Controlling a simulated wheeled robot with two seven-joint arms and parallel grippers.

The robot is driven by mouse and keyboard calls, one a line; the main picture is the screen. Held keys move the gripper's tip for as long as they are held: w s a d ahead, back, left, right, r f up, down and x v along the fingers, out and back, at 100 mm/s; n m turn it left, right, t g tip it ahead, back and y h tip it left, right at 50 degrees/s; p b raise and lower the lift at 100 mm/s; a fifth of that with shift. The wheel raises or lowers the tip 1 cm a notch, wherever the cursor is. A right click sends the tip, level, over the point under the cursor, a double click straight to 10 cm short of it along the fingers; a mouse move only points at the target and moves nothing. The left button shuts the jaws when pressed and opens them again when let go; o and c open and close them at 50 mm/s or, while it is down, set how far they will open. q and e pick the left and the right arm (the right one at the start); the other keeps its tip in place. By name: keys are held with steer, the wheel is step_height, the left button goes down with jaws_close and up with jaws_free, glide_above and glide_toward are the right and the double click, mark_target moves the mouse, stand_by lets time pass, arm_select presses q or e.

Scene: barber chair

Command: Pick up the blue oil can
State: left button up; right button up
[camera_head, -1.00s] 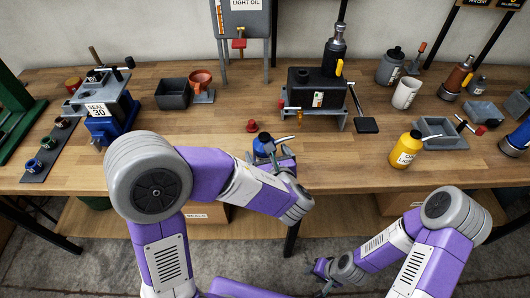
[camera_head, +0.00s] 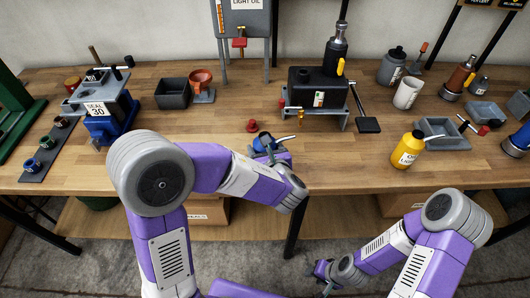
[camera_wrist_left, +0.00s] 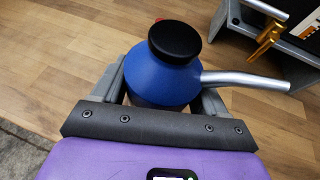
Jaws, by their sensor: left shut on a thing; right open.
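The blue oil can (camera_wrist_left: 160,77) has a black cap and a silver spout pointing right in the left wrist view. In the head view the blue oil can (camera_head: 264,142) is near the table's front edge, partly hidden by my left gripper. My left gripper (camera_wrist_left: 165,95) is shut on the can, with one finger on each side of its body. The can looks upright. I cannot tell whether its base touches the table. My right gripper (camera_head: 322,270) is low in front of the table, open and away from the can.
A small red-topped part (camera_head: 252,125) stands just behind the can. A black machine (camera_head: 317,90) on a grey stand is behind to the right. A yellow oil bottle (camera_head: 407,150) stands further right. The table (camera_head: 350,165) is clear between can and bottle.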

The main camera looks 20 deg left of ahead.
arm_select(q)
steer(key=shift+r, duration=0.1)
steer(key=shift+c, duration=0.4)
step_height(320, 180, up, 10)
steer(key=p, duration=0.3)
steer(key=shift+p, duration=0.4)
